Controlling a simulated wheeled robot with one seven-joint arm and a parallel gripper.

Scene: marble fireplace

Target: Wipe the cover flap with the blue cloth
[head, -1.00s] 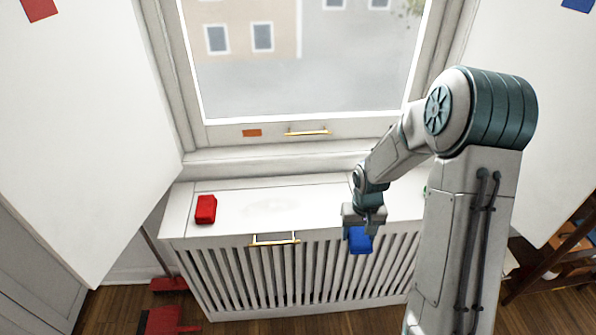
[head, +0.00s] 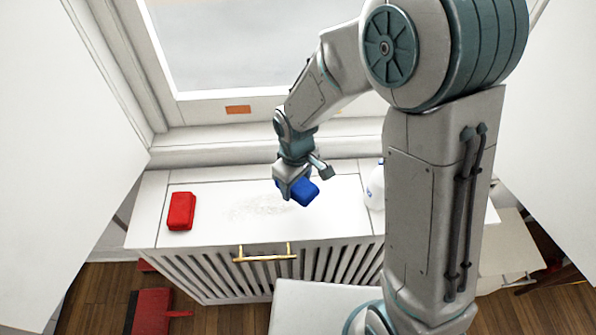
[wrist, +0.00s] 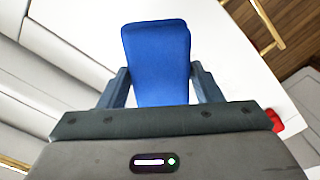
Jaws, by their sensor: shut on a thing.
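My gripper (head: 301,182) is shut on the blue cloth (head: 304,193), a folded pad. The cloth also shows between both fingers in the wrist view (wrist: 157,60). The cover flap (head: 215,195) is the white top panel of the slatted radiator cover, with a brass handle (head: 265,254) at its front. A faint greyish smudge (head: 258,206) lies on the middle of the flap. The cloth is over the flap, just right of the smudge. I cannot tell whether it touches the surface. The gripper hides some of the flap behind it.
A red block-like item (head: 181,211) rests on the left of the cover top. A white bottle (head: 376,187) stands on the right, partly hidden by my arm. The window frame (head: 190,108) rises behind. White panels flank both sides. A red dustpan (head: 150,312) lies on the floor.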

